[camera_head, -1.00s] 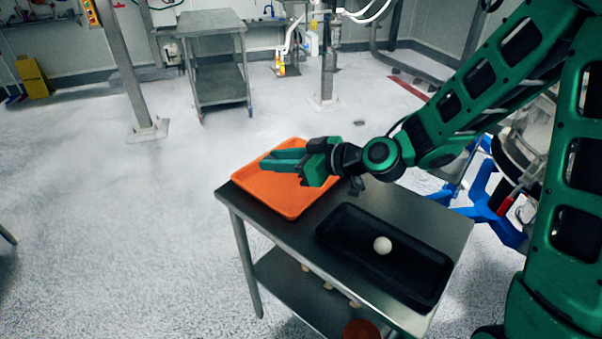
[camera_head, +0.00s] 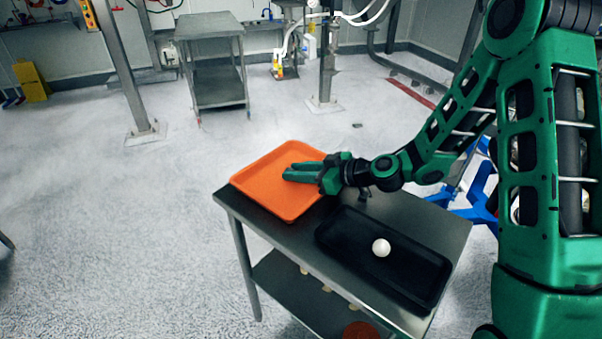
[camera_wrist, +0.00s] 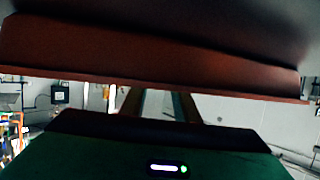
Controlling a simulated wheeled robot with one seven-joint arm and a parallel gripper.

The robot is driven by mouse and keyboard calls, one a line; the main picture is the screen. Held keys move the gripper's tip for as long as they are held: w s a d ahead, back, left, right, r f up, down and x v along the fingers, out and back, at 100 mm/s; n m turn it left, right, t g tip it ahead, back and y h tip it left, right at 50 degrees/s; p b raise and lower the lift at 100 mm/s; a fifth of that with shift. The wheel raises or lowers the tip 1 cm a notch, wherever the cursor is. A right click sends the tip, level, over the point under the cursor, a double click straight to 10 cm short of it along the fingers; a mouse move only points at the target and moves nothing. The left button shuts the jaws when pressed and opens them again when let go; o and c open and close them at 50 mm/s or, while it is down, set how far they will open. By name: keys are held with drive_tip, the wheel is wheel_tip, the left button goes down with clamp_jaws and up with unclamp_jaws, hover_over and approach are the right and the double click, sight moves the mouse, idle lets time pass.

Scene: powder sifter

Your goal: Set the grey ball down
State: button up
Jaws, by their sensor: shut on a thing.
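My gripper (camera_head: 289,171) reaches from the right over the orange tray (camera_head: 262,190) on the metal table. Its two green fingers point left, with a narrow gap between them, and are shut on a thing. I take this to be the grey ball, but the fingers hide it in the head view. In the wrist view, my fingers (camera_wrist: 158,103) are dark and a reddish-brown surface, probably the tray (camera_wrist: 150,50), spans the top. No ball can be made out there. A pale, whitish ball (camera_head: 381,247) lies in the black tray (camera_head: 425,277), away from my gripper.
The metal table (camera_head: 283,238) carries both trays, with a lower shelf holding a few small pale things and a round orange-brown object (camera_head: 360,331). A blue frame (camera_head: 478,200) stands right of the table. Another metal table (camera_head: 212,70) stands at the back.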

drive_tip(key=shift+f, duration=0.2)
drive_tip(key=shift+f, duration=0.1)
drive_tip(key=o, duration=1)
drive_tip(key=v, duration=1.2)
